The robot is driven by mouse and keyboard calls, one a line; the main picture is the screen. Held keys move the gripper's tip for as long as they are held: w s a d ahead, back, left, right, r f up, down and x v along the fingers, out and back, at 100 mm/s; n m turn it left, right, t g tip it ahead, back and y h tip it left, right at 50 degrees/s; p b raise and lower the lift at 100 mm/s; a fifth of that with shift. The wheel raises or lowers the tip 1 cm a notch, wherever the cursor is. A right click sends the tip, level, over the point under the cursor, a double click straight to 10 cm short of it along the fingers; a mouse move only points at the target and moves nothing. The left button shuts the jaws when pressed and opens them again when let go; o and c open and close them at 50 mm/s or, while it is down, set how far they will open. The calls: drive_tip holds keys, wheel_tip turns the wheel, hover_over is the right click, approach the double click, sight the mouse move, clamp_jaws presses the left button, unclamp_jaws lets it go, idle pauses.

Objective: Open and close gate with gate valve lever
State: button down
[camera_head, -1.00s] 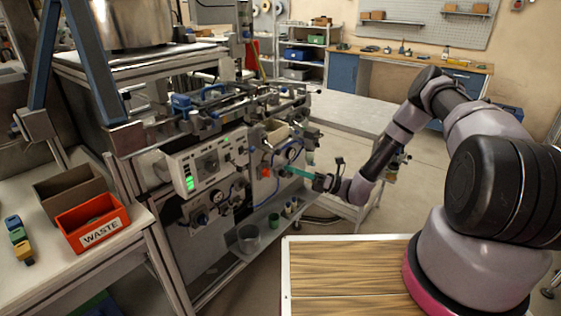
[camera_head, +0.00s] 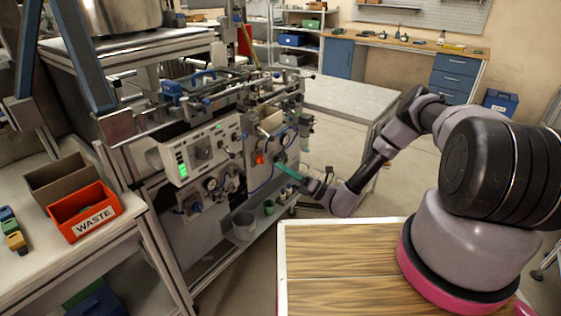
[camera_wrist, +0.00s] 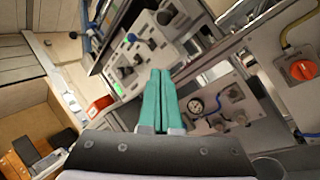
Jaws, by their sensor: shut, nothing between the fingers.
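My gripper (camera_head: 279,165) has teal fingers pressed together with nothing between them. In the head view it is in front of the machine's right-hand front panel, just right of an orange-red knob (camera_head: 259,159). In the wrist view my gripper (camera_wrist: 160,72) points towards a white control panel (camera_wrist: 140,52) with black knobs. An orange-red knob (camera_wrist: 303,69) sits on a grey plate at the right there, clear of the fingers. A round gauge (camera_wrist: 196,106) is just right of the fingers. I cannot tell for sure which part is the gate valve lever, or whether the gate is open.
The machine's control panel (camera_head: 208,146) with a green display juts out left of my gripper. A blue hose hangs near the knob. An orange WASTE bin (camera_head: 84,212) stands on the left table. A grey beaker (camera_head: 244,226) is on the lower shelf.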

sight(266, 134)
drive_tip(key=x, duration=0.9)
drive_tip(key=shift+w+d+r, duration=0.25)
drive_tip(key=shift+d, duration=0.35)
drive_tip(key=shift+w+d+r, duration=0.25)
drive_tip(key=shift+d, duration=0.35)
drive_tip(key=shift+w+d+r, duration=0.25)
drive_tip(key=shift+d+r, duration=0.05)
drive_tip(key=shift+d, duration=0.25)
drive_tip(key=shift+s+d+r+h, duration=0.1)
drive_tip(key=shift+r+h, duration=0.15)
drive_tip(key=shift+h, duration=0.05)
drive_tip(key=shift+s+d+r+m+g+h, duration=0.1)
drive_tip(key=shift+d+r+m+g+h, duration=0.05)
drive_tip(key=shift+r+m+g+h, duration=0.15)
